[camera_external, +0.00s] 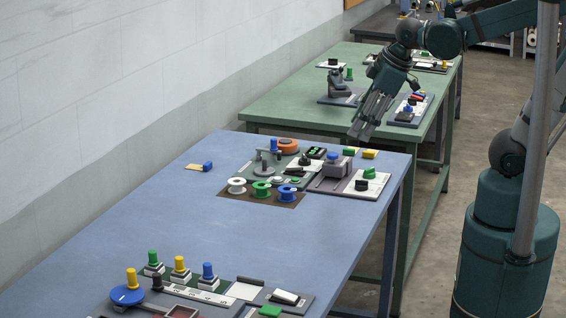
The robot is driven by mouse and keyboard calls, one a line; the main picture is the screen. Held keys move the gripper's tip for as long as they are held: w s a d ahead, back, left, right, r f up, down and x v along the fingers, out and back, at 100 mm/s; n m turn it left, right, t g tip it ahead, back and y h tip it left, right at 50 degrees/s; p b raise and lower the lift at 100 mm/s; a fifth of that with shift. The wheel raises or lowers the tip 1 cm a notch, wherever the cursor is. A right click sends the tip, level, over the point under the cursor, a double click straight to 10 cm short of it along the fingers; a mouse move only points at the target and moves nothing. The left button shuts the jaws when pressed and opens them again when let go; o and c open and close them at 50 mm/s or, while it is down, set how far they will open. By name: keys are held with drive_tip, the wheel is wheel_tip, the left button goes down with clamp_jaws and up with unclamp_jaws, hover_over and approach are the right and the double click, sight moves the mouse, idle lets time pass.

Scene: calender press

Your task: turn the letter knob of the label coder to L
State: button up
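My gripper (361,131) hangs in the air, pointing down, near the far right end of the blue table. In the picture it is just above a cluster of small devices. Its fingertips are small and close together, and I cannot tell whether they are open. It touches no visible knob. A pale panel (350,188) below it carries a green knob (369,173) and a black knob (362,185). Another black knob (305,159) sits farther left in the cluster. No letters are readable, so I cannot tell which is the label coder's letter knob.
The blue table (190,225) is clear across its middle. White, green and blue spools (261,189) stand at the cluster's front. A grey block with a blue button (333,156) stands beside the pale panel. More devices (180,270) are in front. A green table (295,100) stands behind.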

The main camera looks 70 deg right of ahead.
drive_tip(key=w+d+f+n+g+p, duration=0.1)
drive_tip(key=w+d+f+n+g, duration=0.2)
drive_tip(key=d+f+n, duration=0.4)
drive_tip(key=n+g+p, duration=0.1)
drive_tip(key=n+g, duration=0.1)
drive_tip(key=n, duration=0.4)
hover_over(362, 181)
wheel_tip(362, 181, down, 8)
drive_tip(key=shift+w+r, duration=0.1)
drive_tip(key=shift+f+b, duration=0.55)
drive_tip(key=shift+f, duration=3.35)
drive_tip(key=shift+c, duration=0.2)
drive_tip(key=c, duration=0.8)
